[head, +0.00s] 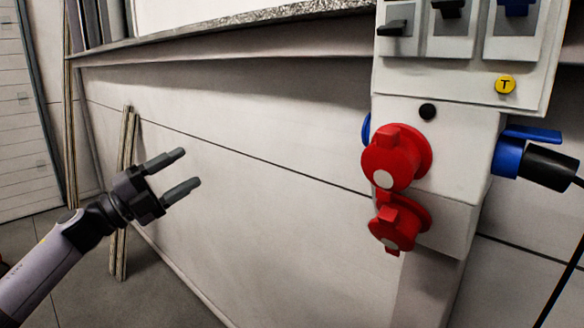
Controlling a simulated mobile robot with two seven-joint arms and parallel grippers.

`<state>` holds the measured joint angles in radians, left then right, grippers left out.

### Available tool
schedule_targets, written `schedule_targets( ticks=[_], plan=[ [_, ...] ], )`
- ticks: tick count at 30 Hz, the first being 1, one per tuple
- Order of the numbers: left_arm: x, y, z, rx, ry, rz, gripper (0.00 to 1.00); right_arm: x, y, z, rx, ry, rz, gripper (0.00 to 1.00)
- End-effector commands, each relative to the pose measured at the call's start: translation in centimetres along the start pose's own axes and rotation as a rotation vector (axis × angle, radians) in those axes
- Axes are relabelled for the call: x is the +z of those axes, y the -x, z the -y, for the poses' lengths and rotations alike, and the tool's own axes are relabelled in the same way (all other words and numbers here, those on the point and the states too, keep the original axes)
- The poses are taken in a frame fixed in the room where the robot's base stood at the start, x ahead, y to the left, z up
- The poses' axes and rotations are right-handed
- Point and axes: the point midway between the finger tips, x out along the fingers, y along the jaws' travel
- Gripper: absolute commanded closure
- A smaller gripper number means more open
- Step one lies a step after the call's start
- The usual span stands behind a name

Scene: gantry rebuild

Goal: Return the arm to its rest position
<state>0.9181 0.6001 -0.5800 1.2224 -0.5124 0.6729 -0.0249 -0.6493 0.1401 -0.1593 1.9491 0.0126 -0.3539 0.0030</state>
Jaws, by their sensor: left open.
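My left gripper (184,171) is in the left half of the head view, on the end of my arm that comes in from the lower left. Its two dark fingers are apart, with nothing between them. They point to the right and slightly up, in front of the pale wall. The gripper touches nothing that I can see. My right gripper does not show.
A grey-white electrical box (455,75) with red sockets (393,158) and a plugged black connector (550,167) is on the right. Wooden strips (122,210) lean on the wall (260,200) behind my gripper. Open space separates gripper and box.

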Motion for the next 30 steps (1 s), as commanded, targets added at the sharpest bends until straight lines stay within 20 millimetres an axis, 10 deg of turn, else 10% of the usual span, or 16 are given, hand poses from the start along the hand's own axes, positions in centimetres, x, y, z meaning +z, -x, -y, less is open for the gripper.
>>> schedule_targets(
  ticks=[17, 30],
  plan=[
    [-5.0, 15.8, -20.4, 0.107, 0.582, 0.537, 0.39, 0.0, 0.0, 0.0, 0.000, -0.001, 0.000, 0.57],
    [-15.4, 31.8, -30.2, 0.327, 0.954, 0.996, 0.39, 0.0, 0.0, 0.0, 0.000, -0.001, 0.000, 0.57]
  ],
)
